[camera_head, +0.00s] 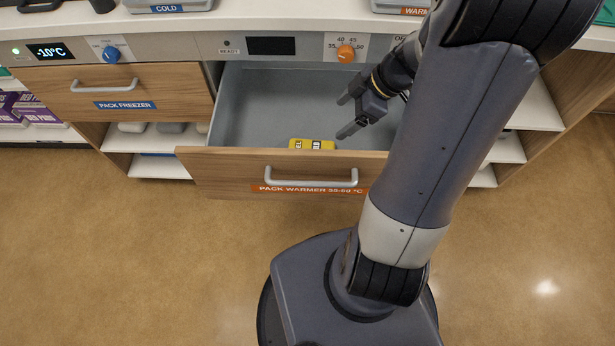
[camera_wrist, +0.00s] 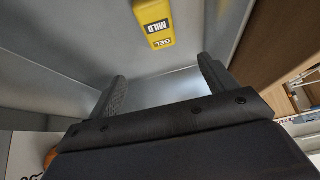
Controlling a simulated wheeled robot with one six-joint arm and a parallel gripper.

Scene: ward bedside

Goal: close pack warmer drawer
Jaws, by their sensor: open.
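The pack warmer drawer (camera_head: 222,170) is pulled out, with a wooden front, a metal bar handle (camera_head: 311,183) and an orange label. A yellow gel pack (camera_head: 312,144) marked "MILD" lies inside it near the front panel. The pack also shows in the wrist view (camera_wrist: 154,22), beyond the fingertips. My gripper (camera_head: 342,117) is open and empty, over the drawer's interior and to the right of the pack. In the wrist view both fingers (camera_wrist: 160,82) stand apart with nothing between them. My arm hides the drawer's right part.
The closed pack freezer drawer (camera_head: 100,92) is at the left. A control panel (camera_head: 270,46) with an orange knob (camera_head: 346,53) is above the open drawer. Open shelves (camera_head: 158,167) flank it below. The floor (camera_head: 130,260) in front is clear.

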